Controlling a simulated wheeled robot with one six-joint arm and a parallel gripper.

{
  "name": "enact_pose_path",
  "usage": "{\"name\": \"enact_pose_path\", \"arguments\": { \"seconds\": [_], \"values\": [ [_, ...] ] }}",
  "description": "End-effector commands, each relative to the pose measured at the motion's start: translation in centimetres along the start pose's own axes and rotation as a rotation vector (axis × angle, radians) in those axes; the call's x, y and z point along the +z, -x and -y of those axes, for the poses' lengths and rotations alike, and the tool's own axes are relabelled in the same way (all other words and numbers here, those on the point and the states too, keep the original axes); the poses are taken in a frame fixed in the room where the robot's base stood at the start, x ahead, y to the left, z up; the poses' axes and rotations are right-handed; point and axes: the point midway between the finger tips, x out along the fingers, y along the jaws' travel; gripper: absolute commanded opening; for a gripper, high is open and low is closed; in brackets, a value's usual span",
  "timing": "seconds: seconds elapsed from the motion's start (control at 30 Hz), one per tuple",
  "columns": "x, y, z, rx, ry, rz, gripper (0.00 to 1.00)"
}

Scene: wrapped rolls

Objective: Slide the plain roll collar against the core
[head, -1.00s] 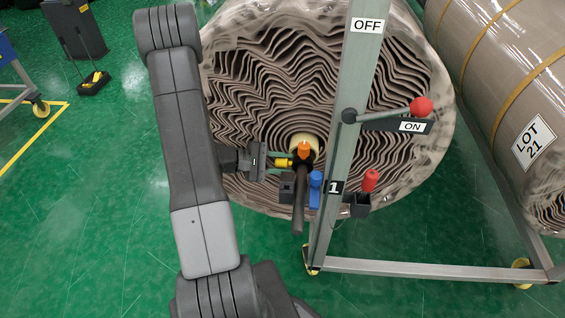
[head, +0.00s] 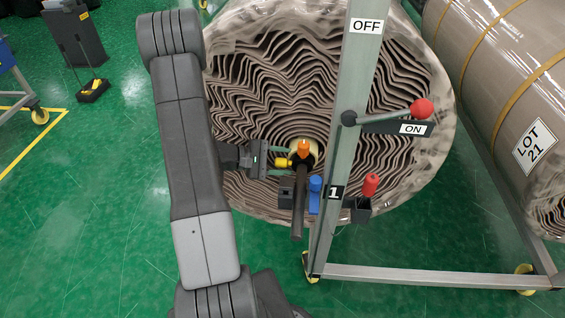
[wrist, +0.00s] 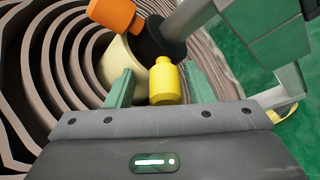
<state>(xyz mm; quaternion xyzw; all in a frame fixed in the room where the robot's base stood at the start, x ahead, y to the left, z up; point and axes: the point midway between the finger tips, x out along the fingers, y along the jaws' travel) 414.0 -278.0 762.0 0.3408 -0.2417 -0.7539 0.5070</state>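The plain roll (head: 240,70) faces me with its wavy layers showing. A pale core (wrist: 120,65) sits at its centre, with a dark rod (head: 299,205) coming out toward me. A black collar (wrist: 158,40) is around the rod in front of the core; I cannot tell whether they touch. The collar carries an orange knob (head: 304,148) on top and a yellow knob (head: 281,162) on the left. My gripper (wrist: 162,86) is open, its green fingers on either side of the yellow knob, with a small gap showing on each side in the wrist view.
A grey post (head: 336,150) stands just right of the rod, with a red-knobbed lever (head: 395,112) by ON. Blue (head: 315,190) and red (head: 370,186) handles sit low beside it. A wrapped LOT 21 roll (head: 490,70) lies at right.

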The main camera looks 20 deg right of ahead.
Motion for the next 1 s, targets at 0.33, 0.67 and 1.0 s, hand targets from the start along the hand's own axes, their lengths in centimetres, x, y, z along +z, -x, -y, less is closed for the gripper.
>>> {"name": "enact_pose_path", "arguments": {
  "seconds": [0.33,0.67,1.0],
  "values": [
    [-0.1,0.8,0.1,0.001,0.003,-0.004,0.48],
    [-0.1,6.0,0.1,0.003,0.002,-0.006,0.48],
    [-0.1,11.8,0.0,0.002,0.001,-0.004,0.48]
  ]
}}
